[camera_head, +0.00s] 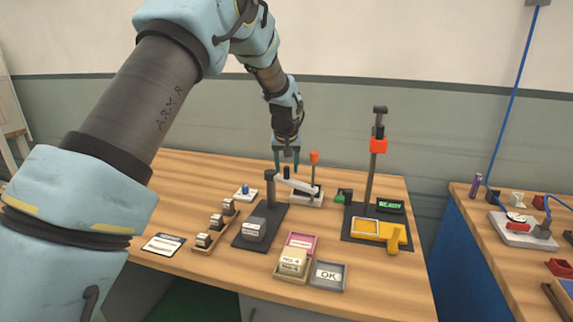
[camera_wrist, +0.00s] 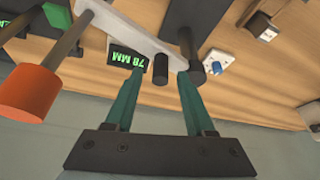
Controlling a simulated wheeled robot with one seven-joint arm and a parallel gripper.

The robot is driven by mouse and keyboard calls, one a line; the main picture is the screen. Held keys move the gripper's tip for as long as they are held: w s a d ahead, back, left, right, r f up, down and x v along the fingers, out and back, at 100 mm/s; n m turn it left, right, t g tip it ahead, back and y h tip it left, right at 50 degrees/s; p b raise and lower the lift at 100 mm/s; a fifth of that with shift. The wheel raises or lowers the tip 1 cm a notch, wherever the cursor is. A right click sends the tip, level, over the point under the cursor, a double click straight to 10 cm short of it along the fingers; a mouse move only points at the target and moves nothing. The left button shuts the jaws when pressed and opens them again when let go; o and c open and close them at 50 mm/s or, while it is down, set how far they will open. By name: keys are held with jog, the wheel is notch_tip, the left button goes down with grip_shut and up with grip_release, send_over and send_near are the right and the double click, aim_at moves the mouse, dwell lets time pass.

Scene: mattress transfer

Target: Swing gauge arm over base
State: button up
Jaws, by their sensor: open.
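The gauge has a dark base plate (camera_head: 243,241) with an upright dark post (camera_head: 270,190). Its light grey gauge arm (camera_head: 298,185) reaches from the post to the right, away from the plate. In the wrist view the gauge arm (camera_wrist: 128,32) carries a short dark peg (camera_wrist: 160,70). My gripper (camera_head: 287,169) is open just above the gauge arm, pointing down. In the wrist view my gripper's fingers (camera_wrist: 162,74) stand on either side of the peg, with a gap visible. A grey labelled block (camera_head: 253,229) rests on the base plate.
A tray of small blocks (camera_head: 206,246) is at left. A tall stand (camera_head: 371,185) is at right. The OK tray (camera_head: 329,288) lies in front.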

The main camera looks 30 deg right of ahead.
jog(key=shift+w+d+f, duration=0.1)
jog(key=shift+w+f, duration=0.05)
jog(key=shift+f, duration=0.3)
grip_shut()
dwell(1.2)
